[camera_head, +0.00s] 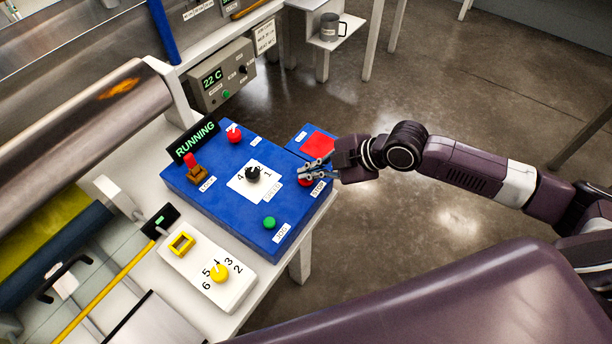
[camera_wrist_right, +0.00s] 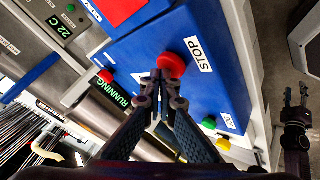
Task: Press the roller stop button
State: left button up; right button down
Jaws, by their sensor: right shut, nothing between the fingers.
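The red STOP button (camera_wrist_right: 171,64) sits on the blue control box (camera_head: 205,185) beside its white STOP label (camera_wrist_right: 198,54). In the right wrist view, my right gripper (camera_wrist_right: 160,82) is shut and empty. Its fingertips overlap the button's lower left edge; I cannot tell whether they touch it. A small dark two-pronged shape (camera_wrist_right: 296,105) at the right edge of the wrist view looks like my left gripper, too small to read. The display (camera_head: 194,142) reads RUNNING.
The box also carries a red button (camera_head: 234,134), a red-topped lever (camera_head: 192,165), a black knob (camera_head: 252,173) and a green JOG button (camera_head: 269,223). A red square (camera_head: 318,143) lies just beyond the gripper. A white panel (camera_head: 207,272) stands nearer. Open floor lies right.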

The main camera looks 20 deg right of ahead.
jog(key=shift+f, duration=0.4)
dwell(0.3)
jog(key=shift+r+p, duration=0.85)
jog(key=shift+r, duration=0.2)
notch_tip(320, 180, up, 5)
jog(key=p, duration=0.4)
jog(key=shift+p, duration=0.4)
